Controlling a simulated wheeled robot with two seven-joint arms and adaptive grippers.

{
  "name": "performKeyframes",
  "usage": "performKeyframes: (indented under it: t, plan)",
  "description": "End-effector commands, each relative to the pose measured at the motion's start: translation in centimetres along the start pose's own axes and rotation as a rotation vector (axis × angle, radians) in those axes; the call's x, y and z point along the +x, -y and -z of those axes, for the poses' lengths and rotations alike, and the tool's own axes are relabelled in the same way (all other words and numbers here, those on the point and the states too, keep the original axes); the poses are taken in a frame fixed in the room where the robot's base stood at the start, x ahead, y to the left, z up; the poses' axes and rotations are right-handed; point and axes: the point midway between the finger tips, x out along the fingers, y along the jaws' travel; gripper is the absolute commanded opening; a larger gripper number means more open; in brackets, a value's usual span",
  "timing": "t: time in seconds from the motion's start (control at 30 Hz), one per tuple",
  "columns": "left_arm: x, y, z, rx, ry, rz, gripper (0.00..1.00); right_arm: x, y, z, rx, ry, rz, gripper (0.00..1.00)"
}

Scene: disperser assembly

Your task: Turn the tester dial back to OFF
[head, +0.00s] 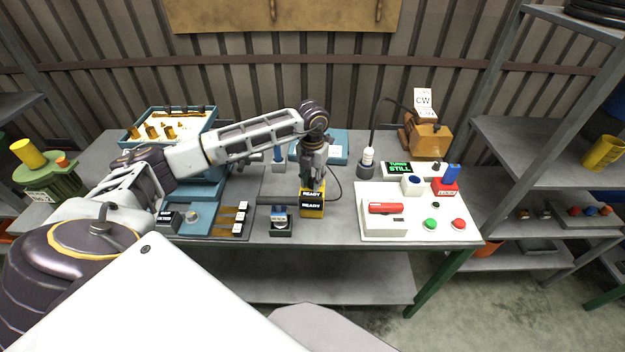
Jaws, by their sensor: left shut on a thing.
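The yellow tester (312,212) stands near the front edge of the bench, left of the white panel. Black labels on its front read READY. My left gripper (313,184) points straight down onto its top and is shut at the place of the dial. The fingers hide the dial, so I cannot read its setting. My right gripper is not in view.
The white panel (421,206) with a red handle and green and red buttons lies to the right. A small dark stand (281,224) and a blue fixture (197,222) stand to the left. A lamp-like post (367,166) rises behind.

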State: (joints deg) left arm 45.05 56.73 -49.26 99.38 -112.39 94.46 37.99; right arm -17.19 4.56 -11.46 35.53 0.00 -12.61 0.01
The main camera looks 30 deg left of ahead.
Motion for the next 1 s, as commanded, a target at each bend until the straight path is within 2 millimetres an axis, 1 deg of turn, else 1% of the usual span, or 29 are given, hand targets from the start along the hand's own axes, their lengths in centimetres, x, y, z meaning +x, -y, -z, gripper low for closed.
performKeyframes:
  t: [0.27, 0.7, 1.0]
  plan:
    - [0.0, 0.0, -0.1, -0.128, 0.002, 0.001, 0.03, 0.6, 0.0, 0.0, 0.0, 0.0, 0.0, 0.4]
    - [0.0, 0.0, 0.0, -0.418, 0.001, 0.001, 0.03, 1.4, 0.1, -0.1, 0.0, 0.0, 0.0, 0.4]
    - [-0.1, 0.0, -0.1, -0.542, 0.002, 0.002, 0.03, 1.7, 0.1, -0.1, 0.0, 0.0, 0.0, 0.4]
